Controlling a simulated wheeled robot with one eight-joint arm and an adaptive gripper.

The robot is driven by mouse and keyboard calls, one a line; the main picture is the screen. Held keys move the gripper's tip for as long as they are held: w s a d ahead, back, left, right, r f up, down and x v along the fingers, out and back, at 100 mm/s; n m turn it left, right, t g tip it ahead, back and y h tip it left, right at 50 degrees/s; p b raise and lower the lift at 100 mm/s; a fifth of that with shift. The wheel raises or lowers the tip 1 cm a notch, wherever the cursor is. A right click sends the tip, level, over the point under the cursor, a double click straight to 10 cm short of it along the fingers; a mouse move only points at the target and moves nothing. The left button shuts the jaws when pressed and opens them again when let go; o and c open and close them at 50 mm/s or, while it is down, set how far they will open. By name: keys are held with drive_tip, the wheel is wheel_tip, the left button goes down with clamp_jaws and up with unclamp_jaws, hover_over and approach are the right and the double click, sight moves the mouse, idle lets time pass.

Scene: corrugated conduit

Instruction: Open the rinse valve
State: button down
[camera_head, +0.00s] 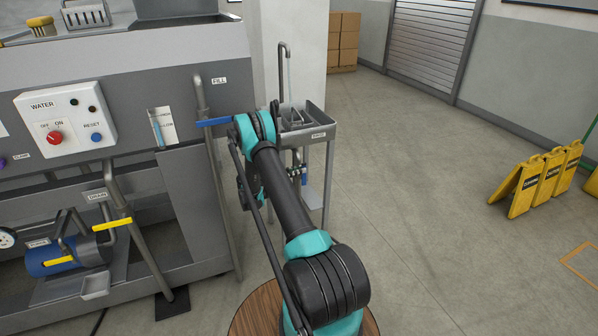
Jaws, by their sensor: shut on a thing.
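The sink labelled RINSE (318,134) stands behind my arm, with a tall bent tap (282,70) over it. A thin pale streak hangs below the tap's mouth; I cannot tell surely whether it is water. Under the sink is the rinse valve with a small blue handle (304,177), which appears to point down. My gripper (295,171) is a small dark shape at this handle, shut on it, partly hidden behind my upper arm. The exact finger contact is too small to make out.
The grey machine at left carries a FILL valve with a blue lever (214,122), close to my elbow. It also has a water control box (66,117) and yellow drain lever (112,224). Yellow folding signs (540,181) stand at right. The middle floor is clear.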

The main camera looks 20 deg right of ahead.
drive_tip(key=c, duration=1.6)
unclamp_jaws()
wheel_tip(320, 180, up, 10)
